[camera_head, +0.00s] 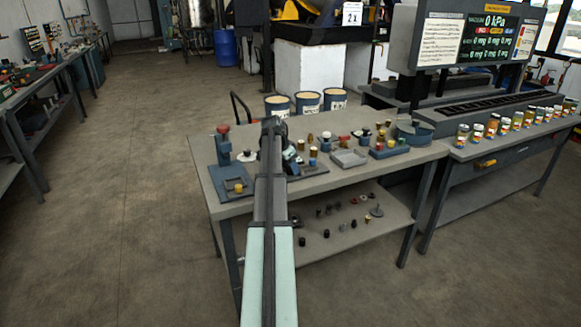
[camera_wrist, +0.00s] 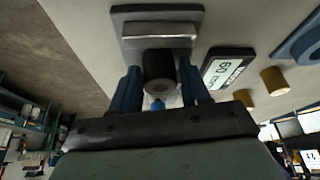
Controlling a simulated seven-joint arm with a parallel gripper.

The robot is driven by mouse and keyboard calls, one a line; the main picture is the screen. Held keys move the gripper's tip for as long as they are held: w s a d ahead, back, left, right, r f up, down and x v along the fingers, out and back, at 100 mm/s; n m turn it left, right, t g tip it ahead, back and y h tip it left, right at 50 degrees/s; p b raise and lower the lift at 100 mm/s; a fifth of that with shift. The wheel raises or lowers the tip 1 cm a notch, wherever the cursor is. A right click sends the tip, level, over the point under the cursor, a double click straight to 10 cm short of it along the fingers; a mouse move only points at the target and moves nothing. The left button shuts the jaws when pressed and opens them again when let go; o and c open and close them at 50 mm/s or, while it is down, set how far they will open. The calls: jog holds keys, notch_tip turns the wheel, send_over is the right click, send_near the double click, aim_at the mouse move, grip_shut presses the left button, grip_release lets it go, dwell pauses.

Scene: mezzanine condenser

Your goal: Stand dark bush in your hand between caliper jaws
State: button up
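The dark bush (camera_wrist: 158,71) shows in the wrist view between the two blue fingers of my gripper (camera_wrist: 160,88), which is shut on it. A grey fixture (camera_wrist: 158,14) with a pale raised bar (camera_wrist: 158,42) lies just beyond the bush; it looks like part of the caliper, but I cannot tell its jaws clearly. A black display plate (camera_wrist: 228,68) reading about 60 sits to its right. I cannot tell whether the bush touches the fixture or the bench. In the head view, my arm hides the bush and most of the gripper.
The bench (camera_head: 335,182) holds a press with a red knob (camera_head: 223,145) at left, a grey tray (camera_head: 348,158), and several small bushes. Brass cylinders (camera_wrist: 273,81) stand right of the display in the wrist view. Several jars (camera_head: 492,124) line the right bench.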

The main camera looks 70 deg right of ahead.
jog(key=shift+r, duration=0.1)
jog(key=v, duration=1.2)
